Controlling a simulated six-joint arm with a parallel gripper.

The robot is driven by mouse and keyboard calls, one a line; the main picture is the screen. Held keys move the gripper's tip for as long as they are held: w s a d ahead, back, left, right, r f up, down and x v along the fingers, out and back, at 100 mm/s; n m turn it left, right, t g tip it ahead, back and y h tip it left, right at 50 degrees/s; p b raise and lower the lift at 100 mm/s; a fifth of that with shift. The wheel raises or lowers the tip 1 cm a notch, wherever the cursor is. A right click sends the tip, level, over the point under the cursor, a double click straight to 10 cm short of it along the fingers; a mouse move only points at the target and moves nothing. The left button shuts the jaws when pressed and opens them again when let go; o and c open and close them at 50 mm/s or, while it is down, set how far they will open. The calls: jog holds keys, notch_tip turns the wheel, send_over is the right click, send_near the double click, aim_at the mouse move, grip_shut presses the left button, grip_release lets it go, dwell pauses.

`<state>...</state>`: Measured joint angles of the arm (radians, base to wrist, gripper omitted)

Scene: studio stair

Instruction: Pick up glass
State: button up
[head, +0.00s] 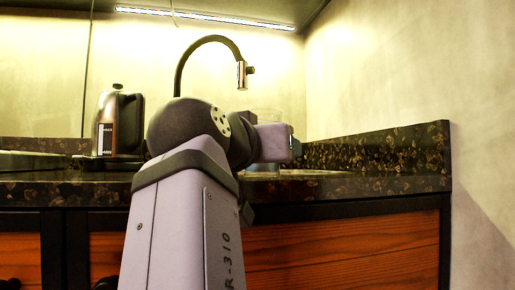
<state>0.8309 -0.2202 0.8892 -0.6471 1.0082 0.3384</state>
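A clear, faint glass-like shape (268,115) shows just above my wrist, on the counter by the sink. Its lower part is hidden behind my arm, and I cannot tell for sure that it is the glass. My arm reaches up from the front over the counter edge. The end of my arm, with my gripper (293,147), is at the counter in front of this shape. The fingers are not clearly visible, so I cannot tell whether they are open, shut or touching anything.
A black and steel kettle (118,122) stands on the counter left of my arm. A dark curved tap (210,40) rises behind it over the sink (310,172). The dark speckled counter (390,184) ends at the right wall. Orange wood cabinets (345,250) are below.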

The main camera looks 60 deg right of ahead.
jog(key=c, duration=1.4)
jog(key=shift+o, duration=0.2)
jog(key=shift+r, duration=0.25)
jog(key=shift+r+p, duration=4.45)
jog(key=shift+r, duration=0.25)
jog(key=shift+r, duration=0.1)
